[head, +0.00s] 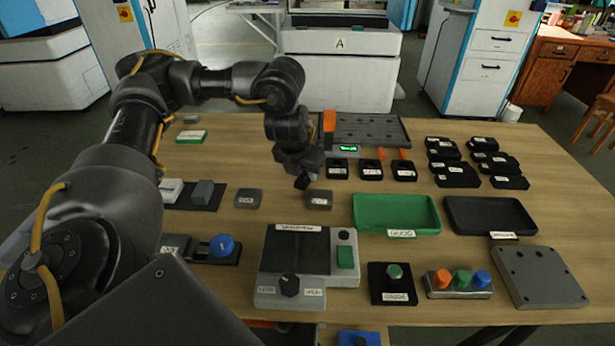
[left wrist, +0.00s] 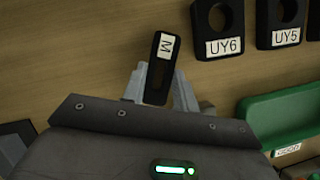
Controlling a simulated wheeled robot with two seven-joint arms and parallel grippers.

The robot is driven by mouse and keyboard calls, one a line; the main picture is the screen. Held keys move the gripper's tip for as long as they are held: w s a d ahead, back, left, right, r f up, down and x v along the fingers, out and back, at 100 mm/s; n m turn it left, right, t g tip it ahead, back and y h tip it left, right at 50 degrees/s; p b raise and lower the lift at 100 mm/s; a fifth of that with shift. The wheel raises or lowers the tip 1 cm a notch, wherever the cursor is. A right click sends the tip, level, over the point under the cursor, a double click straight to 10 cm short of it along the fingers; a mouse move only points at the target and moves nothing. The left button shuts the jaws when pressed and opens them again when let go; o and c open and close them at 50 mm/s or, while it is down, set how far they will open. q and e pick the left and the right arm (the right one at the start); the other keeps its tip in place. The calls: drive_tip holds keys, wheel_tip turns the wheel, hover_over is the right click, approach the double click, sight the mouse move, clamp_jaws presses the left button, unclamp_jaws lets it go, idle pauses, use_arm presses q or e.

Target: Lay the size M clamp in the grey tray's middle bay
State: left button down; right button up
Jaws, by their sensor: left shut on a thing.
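The size M clamp (left wrist: 155,97) is a narrow black piece with a hole and a white "M" label. It shows in the left wrist view between the pale fingers of my left gripper (left wrist: 159,84), which is shut on it. In the head view my left gripper (head: 303,176) points down over the wooden table, and the clamp is too small and dark there to make out clearly. A dark grey tray (head: 404,142) lies at the back of the table, right of and beyond my left gripper. I cannot tell its bays apart. My right gripper is not in view.
Several black labelled blocks, including UY6 (left wrist: 219,24) and UY5 (left wrist: 287,15), stand nearby. A green tray (head: 397,203) and a black tray (head: 455,222) lie right. A grey device (head: 343,279) stands in front. An orange upright piece (head: 329,121) is beside the grey tray.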

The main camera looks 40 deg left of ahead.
use_arm(q)
drive_tip(key=shift+r, duration=0.1)
drive_tip(key=shift+w+r, duration=0.1)
drive_tip(key=shift+r, duration=0.3)
wheel_tip(320, 180, up, 2)
drive_tip(key=shift+r+p, duration=0.25)
drive_tip(key=shift+p, duration=0.55)
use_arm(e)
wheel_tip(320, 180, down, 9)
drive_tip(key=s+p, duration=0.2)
use_arm(q)
drive_tip(key=s+d+r+b, duration=0.5)
drive_tip(key=s+d+r, duration=0.3)
drive_tip(key=d, duration=0.3)
drive_tip(key=shift+v, duration=0.85)
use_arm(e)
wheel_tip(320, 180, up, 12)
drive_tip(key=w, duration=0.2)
